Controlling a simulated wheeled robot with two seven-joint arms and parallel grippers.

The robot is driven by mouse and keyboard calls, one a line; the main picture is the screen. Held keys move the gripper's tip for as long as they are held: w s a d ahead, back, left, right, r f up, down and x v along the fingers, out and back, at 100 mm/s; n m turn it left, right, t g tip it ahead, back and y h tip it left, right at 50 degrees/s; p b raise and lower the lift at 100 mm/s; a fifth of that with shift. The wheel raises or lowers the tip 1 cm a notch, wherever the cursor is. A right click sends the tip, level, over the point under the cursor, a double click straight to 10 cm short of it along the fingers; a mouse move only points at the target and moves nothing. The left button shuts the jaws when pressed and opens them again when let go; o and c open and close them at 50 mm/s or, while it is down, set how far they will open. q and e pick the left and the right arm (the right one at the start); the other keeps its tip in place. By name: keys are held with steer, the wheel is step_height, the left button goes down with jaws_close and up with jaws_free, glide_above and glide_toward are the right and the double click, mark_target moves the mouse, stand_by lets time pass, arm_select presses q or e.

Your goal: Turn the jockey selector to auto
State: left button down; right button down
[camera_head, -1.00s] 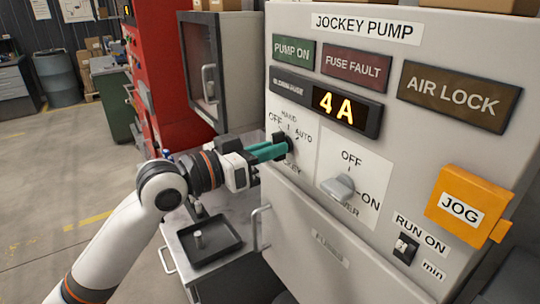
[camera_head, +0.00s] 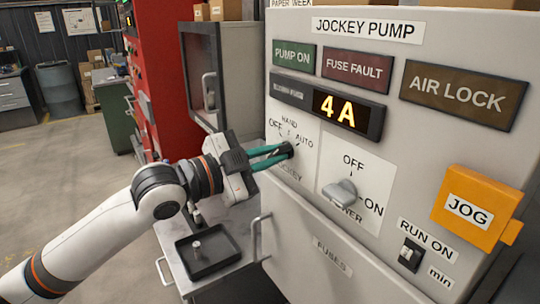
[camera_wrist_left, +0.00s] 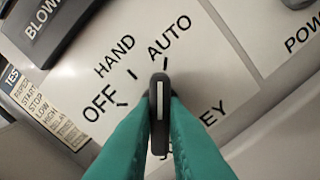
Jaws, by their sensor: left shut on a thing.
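The jockey selector (camera_wrist_left: 160,112) is a black knob with a white line, on a pale plate marked OFF, HAND and AUTO. In the left wrist view its white line points up, close to the tick under AUTO. My left gripper (camera_head: 286,151) is shut on the selector, with one green finger on each side of it. In the head view the fingers cover part of the selector and the lower lettering of its plate (camera_head: 305,160). My right gripper is not in view.
Right of the selector is a grey power knob (camera_head: 340,192). An orange JOG box (camera_head: 474,209) and a run-on switch (camera_head: 409,253) sit farther right. Below stands a side table with a black tray (camera_head: 208,250).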

arm_select(q)
steer(key=shift+m, duration=0.6)
steer(key=c, duration=1.5)
jaws_free()
steer(key=shift+o, duration=0.2)
steer(key=b+v, duration=0.2)
steer(key=v, duration=1)
steer(key=shift+b, duration=0.35)
